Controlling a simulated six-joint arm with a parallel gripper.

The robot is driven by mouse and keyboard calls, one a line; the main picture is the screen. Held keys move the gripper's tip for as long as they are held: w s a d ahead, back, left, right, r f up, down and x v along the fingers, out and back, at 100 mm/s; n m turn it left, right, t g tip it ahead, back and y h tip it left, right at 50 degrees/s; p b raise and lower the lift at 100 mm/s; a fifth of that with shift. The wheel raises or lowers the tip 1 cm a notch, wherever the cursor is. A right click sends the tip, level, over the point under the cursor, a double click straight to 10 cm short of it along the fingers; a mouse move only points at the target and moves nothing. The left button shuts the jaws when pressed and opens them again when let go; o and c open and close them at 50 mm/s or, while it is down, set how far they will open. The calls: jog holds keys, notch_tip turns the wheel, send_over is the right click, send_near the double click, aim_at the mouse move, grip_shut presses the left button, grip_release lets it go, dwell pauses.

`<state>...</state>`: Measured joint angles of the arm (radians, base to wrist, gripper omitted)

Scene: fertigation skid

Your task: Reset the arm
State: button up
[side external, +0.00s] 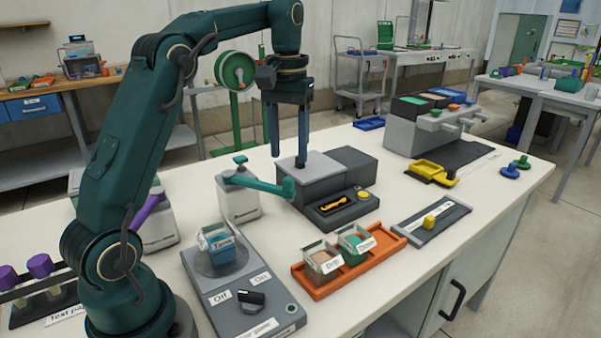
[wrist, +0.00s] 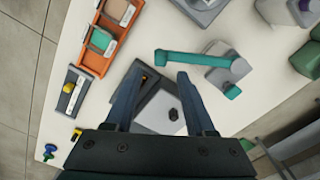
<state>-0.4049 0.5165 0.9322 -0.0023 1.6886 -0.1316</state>
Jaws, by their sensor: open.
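My gripper (side external: 288,157) is open and points straight down above the grey machine (side external: 308,168) with the pale square top. Its two blue-grey fingers are apart with nothing held between them. In the wrist view, my gripper (wrist: 160,72) shows both fingers over the pale plate (wrist: 168,113), which has a small dark knob. I cannot tell whether a fingertip touches the plate. A teal lever (side external: 262,186) reaches right from a white dispenser (side external: 239,200), just left of the machine.
An orange tray (side external: 316,291) with two labelled bins stands in front. A scale-like unit (side external: 247,300) with a blue bin (side external: 217,245) and a black knob sits front left. A grey rail (side external: 428,228) with a yellow block lies right. A grey tap unit (side external: 430,135) stands behind right.

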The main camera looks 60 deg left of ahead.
jog(key=shift+d+r, duration=0.15)
jog(key=s+d+r+m+t, duration=0.3)
jog(key=s+d+r, duration=0.3)
jog(key=s+d, duration=0.15)
jog(key=s+d+f+m+t, duration=0.2)
jog(key=s+d+f, duration=0.3)
jog(key=s+f, duration=0.3)
notch_tip(320, 180, down, 2)
jog(key=shift+m+t, duration=0.3)
jog(key=shift+m, duration=0.3)
